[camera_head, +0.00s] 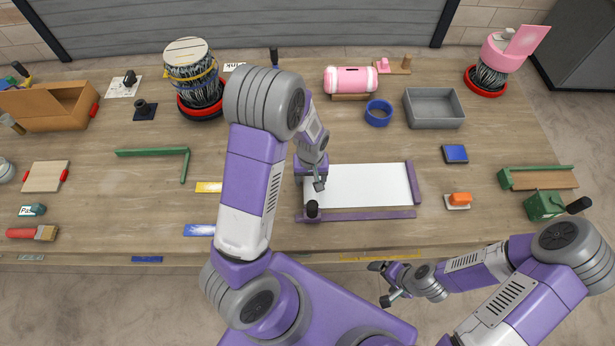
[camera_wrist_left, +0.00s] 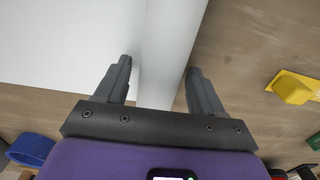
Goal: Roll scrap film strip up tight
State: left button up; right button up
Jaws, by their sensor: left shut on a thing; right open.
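The white film strip (camera_head: 365,187) lies flat on the table inside a purple frame (camera_head: 365,215). My left gripper (camera_head: 319,184) is at the strip's left end. In the left wrist view its fingers (camera_wrist_left: 160,75) straddle a raised, roll-like white edge (camera_wrist_left: 160,50), with the flat sheet (camera_wrist_left: 60,40) beside it. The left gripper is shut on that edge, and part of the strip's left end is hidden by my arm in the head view. My right gripper (camera_head: 385,285) is open and empty, in front of the table's front edge.
A black knob (camera_head: 312,208) stands on the frame's front left corner. A grey tray (camera_head: 434,108), a blue ring (camera_head: 378,113) and a pink cylinder (camera_head: 350,80) are behind the strip.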

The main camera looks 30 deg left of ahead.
aim_at(396, 181)
pick_arm(q)
jog(key=shift+w+d, duration=1)
jog(key=shift+d, duration=0.6)
jog(key=shift+w+d, duration=0.95)
jog(key=shift+d, duration=0.6)
jog(key=shift+w+d, duration=1)
jog(key=shift+d, duration=0.6)
jog(key=shift+w+d+r+b, duration=0.1)
jog(key=shift+w+d, duration=0.95)
jog(key=shift+d, duration=0.65)
jog(key=shift+w+d+f+b, duration=0.1)
jog(key=shift+w+d, duration=1)
jog(key=shift+d, duration=0.65)
jog(key=shift+w+d+r+b, duration=0.1)
jog(key=shift+w+d, duration=0.95)
jog(key=shift+d, duration=0.65)
jog(key=shift+w+d, duration=0.5)
jog(key=shift+d, duration=0.3)
jog(key=shift+w+d, duration=0.5)
jog(key=shift+d, duration=0.4)
